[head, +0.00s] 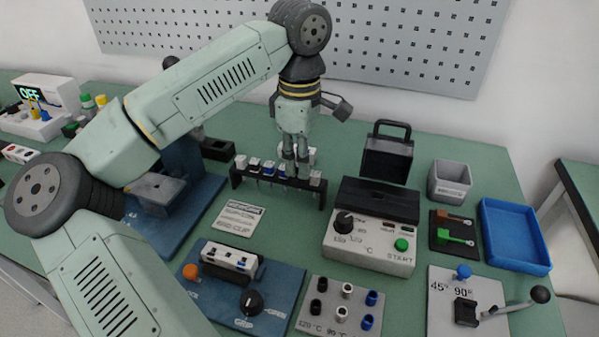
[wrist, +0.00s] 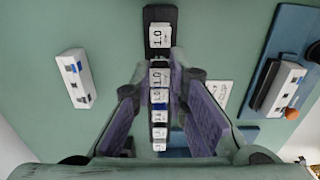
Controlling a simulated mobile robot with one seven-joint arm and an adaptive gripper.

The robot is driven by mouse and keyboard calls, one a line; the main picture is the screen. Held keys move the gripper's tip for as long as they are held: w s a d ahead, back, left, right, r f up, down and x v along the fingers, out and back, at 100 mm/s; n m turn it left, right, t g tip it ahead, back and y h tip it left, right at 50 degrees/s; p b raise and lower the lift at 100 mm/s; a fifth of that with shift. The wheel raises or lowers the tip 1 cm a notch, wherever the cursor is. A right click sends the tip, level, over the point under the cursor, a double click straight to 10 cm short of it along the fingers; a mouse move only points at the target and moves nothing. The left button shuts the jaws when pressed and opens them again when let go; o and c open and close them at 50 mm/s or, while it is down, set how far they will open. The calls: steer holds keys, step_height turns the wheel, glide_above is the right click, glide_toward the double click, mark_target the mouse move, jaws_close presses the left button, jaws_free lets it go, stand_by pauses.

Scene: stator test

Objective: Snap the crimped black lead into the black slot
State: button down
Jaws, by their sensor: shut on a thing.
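My gripper (head: 296,172) reaches down over a black rack (head: 322,199) that holds a row of several white-topped pieces. In the wrist view its fingers (wrist: 160,78) straddle the row and close on a white-topped piece marked 10 (wrist: 159,76), which appears still in line with the rack. I cannot make out a black lead on it. A white slotted block (head: 231,258) sits in a holder on a blue base at the front. It has dark and blue slots; which one is the black slot is too small to tell. Another white slotted block (wrist: 73,78) lies left of the rack.
A grey START heater box (head: 370,240) stands right of the rack. In front are a plate of black, white and blue sleeves (head: 345,310) and a lever bender (head: 466,305). A blue tray (head: 515,235) is at right. A printed card (head: 239,221) lies flat left of centre.

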steer(key=shift+r+p, duration=1.3)
steer(key=shift+r, duration=0.85)
